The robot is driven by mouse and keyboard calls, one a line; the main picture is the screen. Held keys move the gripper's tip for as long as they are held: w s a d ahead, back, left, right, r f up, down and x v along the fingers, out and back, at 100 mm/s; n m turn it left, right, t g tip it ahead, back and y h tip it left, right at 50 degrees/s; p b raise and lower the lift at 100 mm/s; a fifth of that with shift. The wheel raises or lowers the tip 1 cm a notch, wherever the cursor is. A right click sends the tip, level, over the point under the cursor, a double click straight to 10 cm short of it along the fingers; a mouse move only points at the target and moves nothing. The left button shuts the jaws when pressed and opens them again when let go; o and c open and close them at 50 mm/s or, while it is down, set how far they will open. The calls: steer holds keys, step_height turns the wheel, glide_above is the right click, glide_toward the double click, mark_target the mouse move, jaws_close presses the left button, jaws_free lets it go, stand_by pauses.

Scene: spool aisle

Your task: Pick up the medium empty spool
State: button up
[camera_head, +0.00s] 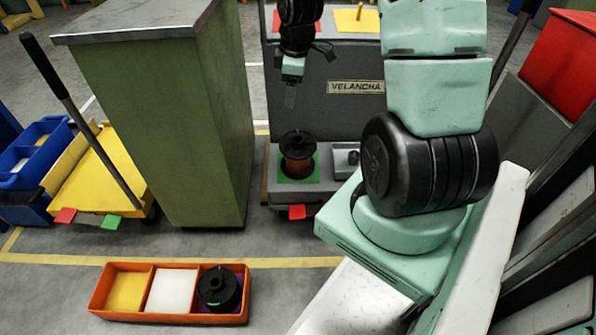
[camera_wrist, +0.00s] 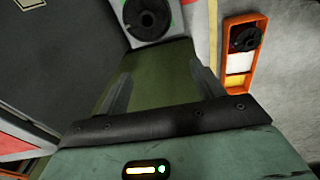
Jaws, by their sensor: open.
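A black spool (camera_head: 219,287) with a small green mark stands upright in the right compartment of an orange tray on the floor. It also shows in the wrist view (camera_wrist: 246,39). Another spool (camera_head: 298,153), with black flanges and a copper-brown core, stands on a green pad of the grey machine. Its black top shows in the wrist view (camera_wrist: 148,17). I cannot tell from size which is the medium one. My gripper (camera_head: 290,98) hangs above and apart from the machine's spool. In the wrist view my gripper (camera_wrist: 163,82) is open, with nothing between its fingers.
The orange tray (camera_head: 169,313) has yellow, white and purple compartments. A tall green cabinet (camera_head: 165,130) stands left of the grey machine (camera_head: 330,110). A yellow cart (camera_head: 95,175) and blue bins (camera_head: 38,150) are at the left. Floor around the tray is clear.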

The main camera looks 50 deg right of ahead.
steer(key=b, duration=0.2)
glide_toward(298, 135)
steer(key=f+b, duration=0.1)
steer(key=b, duration=0.1)
steer(key=a+f+b, duration=0.1)
steer(key=f+b, duration=0.1)
steer(key=b, duration=0.1)
steer(key=shift+s+a+f, duration=0.2)
steer(key=f+b, duration=0.1)
steer(key=f, duration=0.1)
steer(key=f+b, duration=0.1)
steer(key=b, duration=0.1)
steer(key=f+b, duration=0.1)
steer(key=f, duration=0.1)
steer(key=shift+w+d+f, duration=0.2)
steer(key=shift+w+f, duration=0.15)
steer(key=shift+w, duration=0.05)
steer(key=shift+r, duration=0.15)
jaws_close()
steer(key=shift+r, duration=0.2)
